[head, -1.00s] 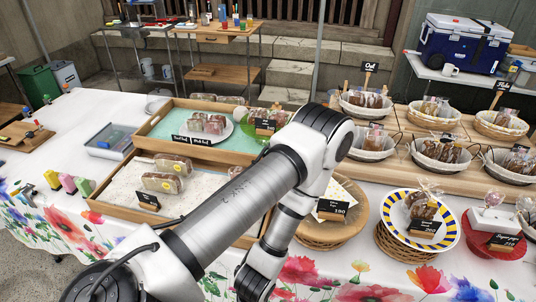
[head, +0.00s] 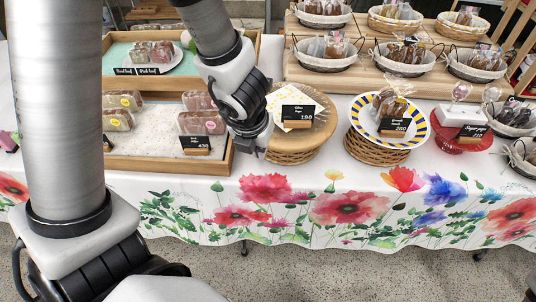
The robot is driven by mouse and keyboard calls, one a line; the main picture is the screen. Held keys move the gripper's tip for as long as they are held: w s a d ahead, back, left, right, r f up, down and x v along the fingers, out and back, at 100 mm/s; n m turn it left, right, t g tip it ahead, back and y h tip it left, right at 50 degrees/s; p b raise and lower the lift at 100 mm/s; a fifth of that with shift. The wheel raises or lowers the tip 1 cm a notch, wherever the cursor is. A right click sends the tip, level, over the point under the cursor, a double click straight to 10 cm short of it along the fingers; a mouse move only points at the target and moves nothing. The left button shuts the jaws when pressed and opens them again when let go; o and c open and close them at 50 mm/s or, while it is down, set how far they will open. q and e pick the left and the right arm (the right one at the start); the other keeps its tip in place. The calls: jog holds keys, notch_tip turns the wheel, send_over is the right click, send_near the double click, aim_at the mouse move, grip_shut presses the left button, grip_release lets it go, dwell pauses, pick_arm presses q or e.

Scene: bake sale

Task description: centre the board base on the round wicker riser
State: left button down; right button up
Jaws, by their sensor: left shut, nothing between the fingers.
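The round wooden board (head: 312,138) lies on the round wicker riser (head: 292,157), near the front edge of the table. The board reaches further out over the riser at the right than at the left. A patterned napkin and a black price card (head: 298,116) reading 190 sit on the board. My left gripper (head: 254,153) points down, shut and empty, beside the left edge of the board and riser. I cannot tell whether it touches them. The arm hides part of the area behind. My right gripper is not in view.
A wooden tray (head: 170,163) with wrapped loaves and a card stands close at the left. A striped plate (head: 372,132) on another wicker riser stands at the right, with a red stand (head: 460,137) beyond. Baskets on a wooden tiered shelf (head: 300,75) are behind.

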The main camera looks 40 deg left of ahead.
aim_at(272, 146)
pick_arm(q)
jog(key=w+a+f+b, duration=0.2)
jog(key=w+f+b, duration=0.2)
jog(key=w+f, duration=0.3)
notch_tip(272, 146, down, 2)
jog(key=shift+f, duration=0.25)
jog(key=shift+d, duration=0.1)
jog(key=shift+w+a+r+p, duration=0.1)
jog(key=shift+w+a+p, duration=0.05)
jog(key=shift+w+p, duration=0.35)
jog(key=shift+w+a+r+p, duration=0.1)
jog(key=shift+w+p, duration=0.35)
jog(key=shift+f, duration=0.25)
